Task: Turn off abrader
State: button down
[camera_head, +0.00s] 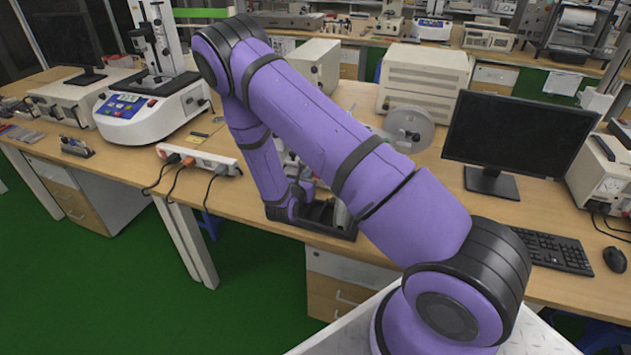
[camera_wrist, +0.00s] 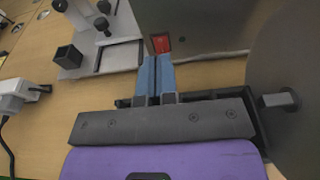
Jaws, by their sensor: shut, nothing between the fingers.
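The abrader shows in the wrist view as a grey housing (camera_wrist: 205,25) with a red switch (camera_wrist: 161,43) low on its face. In the head view I take it to be the machine with the round grey disc (camera_head: 408,126), mostly hidden behind my arm. My gripper (camera_wrist: 154,62) has two blue fingers, closed together and empty. Their tips are right by the red switch, just below it in the picture. I cannot tell whether they touch it, or whether the switch is on or off.
A metal fixture (camera_wrist: 105,35) stands left of the housing, and a large dark rounded part (camera_wrist: 290,85) is close at right. A white power strip (camera_head: 198,160) with cords lies on the bench. A monitor (camera_head: 517,133) and keyboard (camera_head: 540,250) stand to the right.

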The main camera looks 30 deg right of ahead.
jog(key=shift+s+a+r, duration=0.4)
jog(key=shift+s+a, duration=0.1)
jog(key=shift+a, duration=0.2)
jog(key=s+d+r+m+g, duration=0.1)
jog(key=s+r+m+g, duration=0.3)
jog(key=r, duration=0.5)
jog(key=s+d+r+m+g+y, duration=0.1)
jog(key=s+r+m+g, duration=0.1)
jog(key=s+r+m, duration=0.55)
jog(key=s+d+r+m+g, duration=0.15)
jog(key=r+m+g, duration=0.25)
jog(key=r, duration=0.7)
jog(key=s+a+r+m+t+y, duration=0.2)
jog(key=s+a+r+m+y, duration=0.1)
jog(key=s, duration=0.4)
jog(key=s+a+r+m+t+y, duration=0.2)
jog(key=s+a+r+m+y, duration=0.1)
jog(key=s+a+r+y, duration=0.1)
jog(key=s+a+r+m+t+y, duration=0.1)
jog(key=s+a+r+m+y, duration=0.3)
jog(key=s+r, duration=0.3)
jog(key=s+a, duration=0.1)
jog(key=s, duration=0.3)
jog(key=shift+r+t+y, duration=0.3)
jog(key=shift+t, duration=0.1)
jog(key=shift+s, duration=0.1)
